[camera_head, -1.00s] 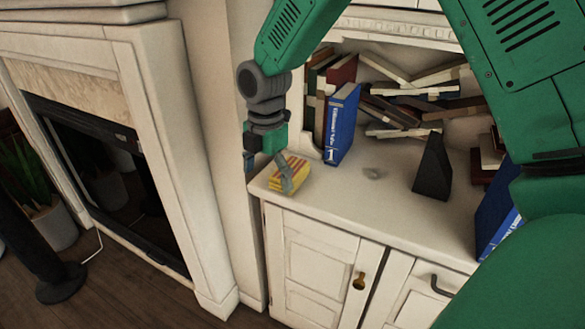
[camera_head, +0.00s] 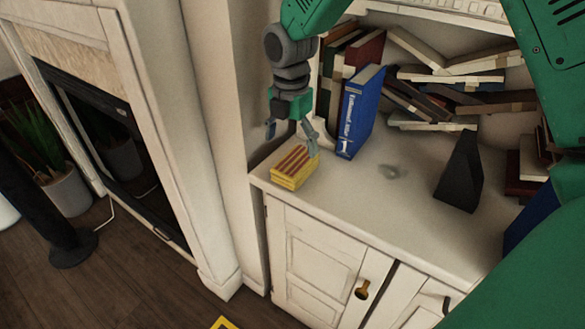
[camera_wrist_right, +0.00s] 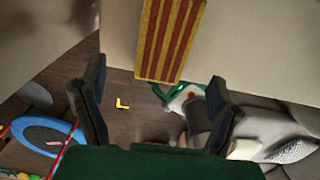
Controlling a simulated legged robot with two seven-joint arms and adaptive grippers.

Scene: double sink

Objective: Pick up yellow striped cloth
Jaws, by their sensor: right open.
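The yellow cloth with red stripes (camera_head: 294,168) lies folded in a block on the left front corner of the white cabinet top. It also shows at the top of the right wrist view (camera_wrist_right: 170,40). My right gripper (camera_head: 291,132) is open and empty, just above and behind the cloth in the head view. In the right wrist view its two fingers (camera_wrist_right: 155,85) are spread wide, with the cloth beyond them and nothing between the tips. My left gripper is not in view.
A blue book (camera_head: 359,112) stands upright close to the right of the gripper, with more books (camera_head: 440,85) piled on the shelf behind. A black wedge-shaped object (camera_head: 460,175) stands farther right on the cabinet top (camera_head: 360,215). The wall is close on the left.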

